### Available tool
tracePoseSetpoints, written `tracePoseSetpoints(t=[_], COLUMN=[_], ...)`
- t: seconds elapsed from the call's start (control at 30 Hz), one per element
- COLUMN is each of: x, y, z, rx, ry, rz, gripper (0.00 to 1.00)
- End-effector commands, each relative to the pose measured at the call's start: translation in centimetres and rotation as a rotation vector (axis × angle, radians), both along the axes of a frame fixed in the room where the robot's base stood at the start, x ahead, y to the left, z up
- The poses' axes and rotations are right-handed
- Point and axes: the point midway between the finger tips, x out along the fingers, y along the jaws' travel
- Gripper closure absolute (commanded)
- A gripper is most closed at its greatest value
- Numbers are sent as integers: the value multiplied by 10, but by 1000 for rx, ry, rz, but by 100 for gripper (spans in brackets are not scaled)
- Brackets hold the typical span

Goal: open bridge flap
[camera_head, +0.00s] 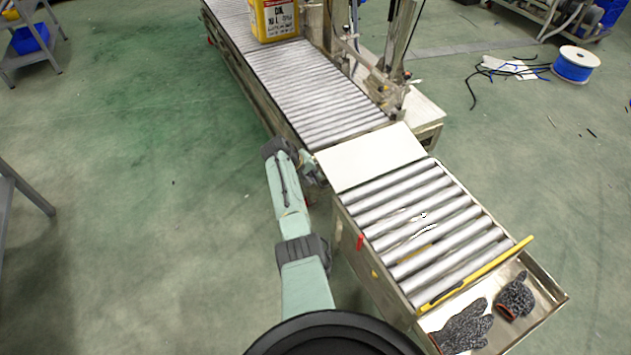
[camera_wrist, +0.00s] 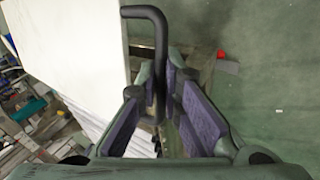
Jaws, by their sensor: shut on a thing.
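The bridge flap (camera_head: 370,157) is a flat white plate lying between the two roller conveyor sections. It also fills the upper left of the wrist view (camera_wrist: 75,50). A dark bent handle (camera_wrist: 158,38) stands at the flap's edge in the wrist view. My gripper (camera_wrist: 160,82) is shut on this handle, with purple-padded fingers on either side of its upright part. In the head view my gripper (camera_head: 314,170) is at the flap's left edge, and the handle is hidden or too small to tell there.
The long roller conveyor (camera_head: 310,90) runs to the back and carries a yellow canister (camera_head: 274,20). The near roller section (camera_head: 425,225) ends at a tray (camera_head: 545,290) with dark gloves (camera_head: 463,328). A metal frame (camera_head: 395,50) stands behind. Green floor on the left is open.

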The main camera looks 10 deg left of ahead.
Motion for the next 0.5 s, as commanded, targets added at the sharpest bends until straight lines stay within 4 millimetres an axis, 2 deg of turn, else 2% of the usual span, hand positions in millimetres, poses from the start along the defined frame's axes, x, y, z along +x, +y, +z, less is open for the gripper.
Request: tracePoseSetpoints(t=[0.03, 0.13, 0.5], x=[3, 3, 2], y=[-1, -1, -2], z=[-8, -12, -13], rx=[-16, -46, -94], ry=[16, 56, 123], rz=[-3, -2, -1], gripper=[100, 100, 100])
